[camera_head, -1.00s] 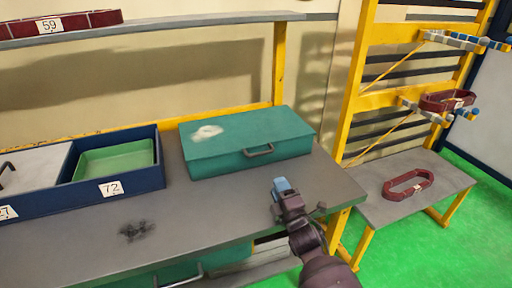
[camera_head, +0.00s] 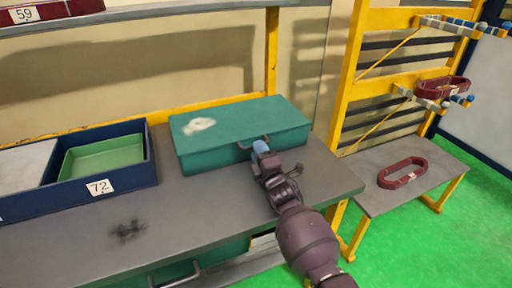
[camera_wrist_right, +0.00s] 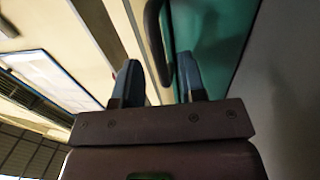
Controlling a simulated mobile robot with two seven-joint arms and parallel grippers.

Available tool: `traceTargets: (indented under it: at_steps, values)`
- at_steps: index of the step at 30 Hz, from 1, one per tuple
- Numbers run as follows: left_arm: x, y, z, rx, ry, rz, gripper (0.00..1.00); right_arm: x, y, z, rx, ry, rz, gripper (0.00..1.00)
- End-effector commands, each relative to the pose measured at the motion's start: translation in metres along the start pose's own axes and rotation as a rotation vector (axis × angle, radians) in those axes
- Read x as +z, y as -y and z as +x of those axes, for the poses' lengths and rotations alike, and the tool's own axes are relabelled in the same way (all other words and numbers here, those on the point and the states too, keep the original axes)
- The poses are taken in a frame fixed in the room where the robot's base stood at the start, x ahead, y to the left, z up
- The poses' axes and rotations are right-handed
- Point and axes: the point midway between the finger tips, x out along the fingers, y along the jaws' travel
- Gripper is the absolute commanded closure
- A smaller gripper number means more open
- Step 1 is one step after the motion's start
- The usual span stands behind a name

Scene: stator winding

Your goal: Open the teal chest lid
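The teal chest (camera_head: 212,160) stands on the grey workbench with its lid (camera_head: 245,118) down. A dark handle (camera_head: 243,144) is on its front and is partly hidden by my right gripper (camera_head: 260,148). In the right wrist view the blue-tipped fingers of my right gripper (camera_wrist_right: 158,75) are apart. The dark handle (camera_wrist_right: 154,38) runs between them, close to the finger on the teal side. I cannot tell whether it touches either finger. My left gripper is not in view.
A blue tray (camera_head: 127,178) with a green bin (camera_head: 104,157) stands left of the chest. A small dark object (camera_head: 127,230) lies on the grey workbench (camera_head: 190,215). A yellow rack (camera_head: 350,90) and a low table with a maroon ring (camera_head: 403,172) are at the right.

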Motion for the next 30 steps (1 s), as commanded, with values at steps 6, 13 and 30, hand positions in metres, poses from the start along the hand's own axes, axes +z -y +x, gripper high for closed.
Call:
traceTargets:
  at_steps: [6, 13, 30]
  values:
    - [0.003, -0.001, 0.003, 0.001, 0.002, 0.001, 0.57, 0.000, 0.001, 0.019, -0.001, 0.000, 0.002, 0.62]
    - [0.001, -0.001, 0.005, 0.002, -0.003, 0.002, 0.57, 0.000, 0.000, 0.025, 0.000, 0.000, 0.001, 0.62]
    - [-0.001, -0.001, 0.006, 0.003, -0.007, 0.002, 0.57, 0.000, 0.000, 0.025, 0.000, 0.000, 0.001, 1.00]
